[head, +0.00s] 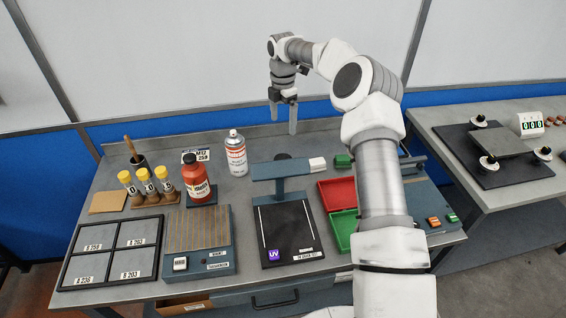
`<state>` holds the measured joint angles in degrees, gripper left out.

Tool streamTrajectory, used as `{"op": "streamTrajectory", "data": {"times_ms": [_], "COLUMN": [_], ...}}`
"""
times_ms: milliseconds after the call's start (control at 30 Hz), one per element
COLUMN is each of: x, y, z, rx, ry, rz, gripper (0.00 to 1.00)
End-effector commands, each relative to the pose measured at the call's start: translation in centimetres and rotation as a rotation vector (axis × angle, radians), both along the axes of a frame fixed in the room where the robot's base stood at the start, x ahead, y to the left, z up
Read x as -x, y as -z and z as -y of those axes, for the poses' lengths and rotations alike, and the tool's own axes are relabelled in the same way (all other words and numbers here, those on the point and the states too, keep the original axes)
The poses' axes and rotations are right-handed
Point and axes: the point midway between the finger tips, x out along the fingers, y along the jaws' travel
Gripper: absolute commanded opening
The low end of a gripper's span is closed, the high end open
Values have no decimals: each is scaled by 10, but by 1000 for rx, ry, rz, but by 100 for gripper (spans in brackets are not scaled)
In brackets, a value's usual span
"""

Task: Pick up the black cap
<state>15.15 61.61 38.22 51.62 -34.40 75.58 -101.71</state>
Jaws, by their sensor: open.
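A black cap (189,158) sits on top of the red bottle (196,180), which stands upright on a dark base at the left-middle of the bench. It is the only thing I can make out as a black cap. My gripper (283,117) is open with its fingers pointing down. It appears high above the back of the bench, to the right of the bottle and apart from it. Nothing shows between the fingers.
A white spray can (236,155) stands right of the bottle. Yellow-capped vials (145,182) and a dark cup (138,166) holding a wooden-handled tool are to its left. A UV stand (283,170), red tray (336,186) and green tray (341,238) lie rightward.

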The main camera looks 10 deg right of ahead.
Motion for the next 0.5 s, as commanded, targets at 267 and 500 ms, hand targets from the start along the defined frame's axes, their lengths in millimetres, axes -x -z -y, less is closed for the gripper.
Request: {"op": "streamTrajectory", "data": {"times_ms": [267,500], "x": [0,0], "y": [45,96], "z": [1,1], "rx": [-6,-5], "ry": [-7,-6], "rz": [-9,-7], "gripper": [100,100]}}
